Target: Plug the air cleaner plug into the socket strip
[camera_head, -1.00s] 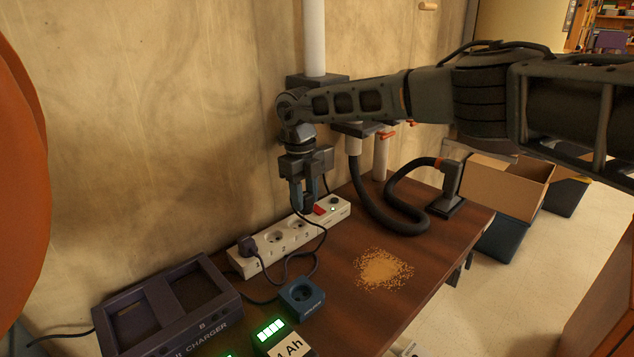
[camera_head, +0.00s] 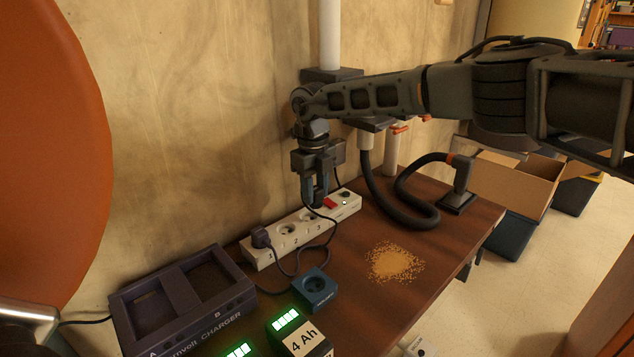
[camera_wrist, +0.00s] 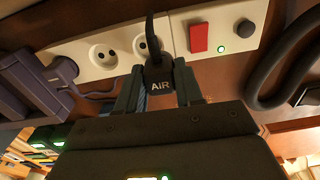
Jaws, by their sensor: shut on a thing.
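My gripper (camera_head: 316,197) points down over the white socket strip (camera_head: 347,208), just left of its red switch. It is shut on a dark plug marked AIR (camera_wrist: 158,82), clear between the fingers (camera_wrist: 160,97) in the wrist view; its dark cord rises past it there. In the wrist view the strip (camera_wrist: 120,70) lies behind the plug, with two empty sockets to its left. Whether the plug touches the strip cannot be told; its pins are hidden. Another dark plug (camera_head: 260,238) sits in the strip's left-end socket.
A blue socket box (camera_head: 315,289), a dark charger (camera_head: 180,303) and a 4 Ah battery (camera_head: 303,338) stand in front of the strip. Sawdust (camera_head: 395,262) lies on the bench. A black hose (camera_head: 404,212) is at right. The wall rises close behind the strip.

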